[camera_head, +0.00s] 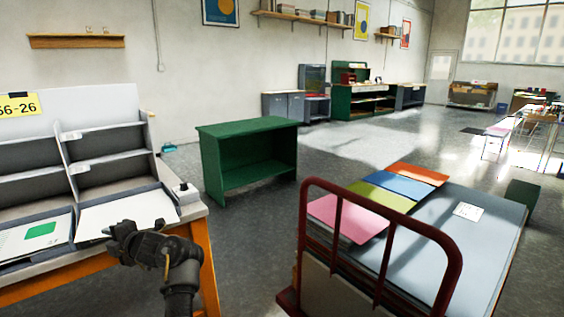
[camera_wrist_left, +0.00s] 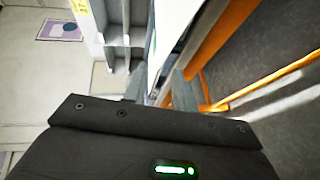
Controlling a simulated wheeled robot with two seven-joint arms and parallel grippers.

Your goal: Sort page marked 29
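My left gripper (camera_head: 112,236) is at the front edge of a white sheet (camera_head: 140,208) on the right bottom shelf of a grey sorting rack (camera_head: 98,122). In the left wrist view its two fingers (camera_wrist_left: 158,90) stand apart, with a pale edge beyond the gap. I cannot tell whether they touch the sheet. A white page with a green square (camera_head: 40,230) lies in the left bottom compartment. No number 29 is readable on any page. My right gripper is not in view.
The rack stands on an orange-legged table (camera_head: 206,250). A green open shelf unit (camera_head: 247,150) stands behind it. At right, a cart with a red rail (camera_head: 452,262) carries pink, green, blue and orange sheets (camera_head: 408,187) and a small white card (camera_head: 468,211). Open floor lies between.

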